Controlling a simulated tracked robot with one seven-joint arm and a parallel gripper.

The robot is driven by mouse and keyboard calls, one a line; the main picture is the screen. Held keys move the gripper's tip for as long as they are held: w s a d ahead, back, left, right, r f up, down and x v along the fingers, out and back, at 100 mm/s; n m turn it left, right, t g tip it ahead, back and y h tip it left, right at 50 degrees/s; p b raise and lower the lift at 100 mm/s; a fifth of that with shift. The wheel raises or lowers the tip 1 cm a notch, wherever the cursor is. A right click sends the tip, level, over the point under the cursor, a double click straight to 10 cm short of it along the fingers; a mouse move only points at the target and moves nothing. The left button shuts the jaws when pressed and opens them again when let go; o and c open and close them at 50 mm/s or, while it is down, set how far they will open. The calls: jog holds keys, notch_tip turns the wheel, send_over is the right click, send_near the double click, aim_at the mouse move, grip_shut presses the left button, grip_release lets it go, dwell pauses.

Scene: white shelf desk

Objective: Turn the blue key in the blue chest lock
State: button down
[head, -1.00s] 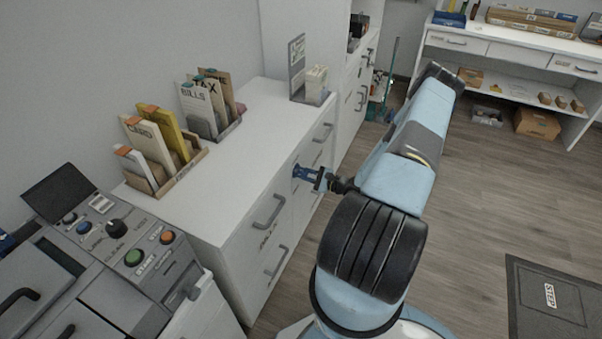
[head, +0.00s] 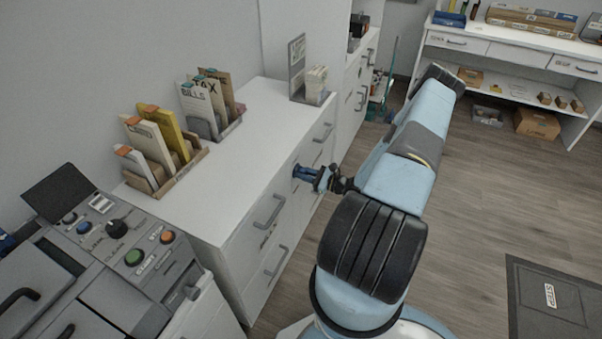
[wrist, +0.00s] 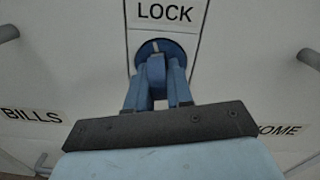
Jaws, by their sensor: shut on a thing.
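The blue lock (wrist: 146,49) is a round disc on a white front, under a label reading LOCK, with a pale mark near its top. The blue key (wrist: 155,68) stands out from the lock, with its head between my fingertips. My gripper (wrist: 158,84) is shut on the key, facing the lock straight on. In the head view, my gripper (head: 312,175) reaches the cabinet front from the right, with the blue lock and key (head: 298,171) at its tips. The fingers partly hide the key, and its inserted part is out of sight.
Drawers labelled BILLS (wrist: 32,115) and HOME lie either side of the lock, with protruding grey handles (head: 269,211). File holders (head: 184,167) stand on the white cabinet top (head: 240,150). A grey control panel (head: 110,235) is at the left. The floor at right is open.

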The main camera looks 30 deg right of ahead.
jog(key=shift+a, duration=0.15)
jog(key=shift+w+m, duration=0.1)
jog(key=shift+m, duration=1.5)
jog(key=c, duration=1.1)
grip_release()
jog(key=shift+o, duration=0.9)
jog(key=v, duration=0.6)
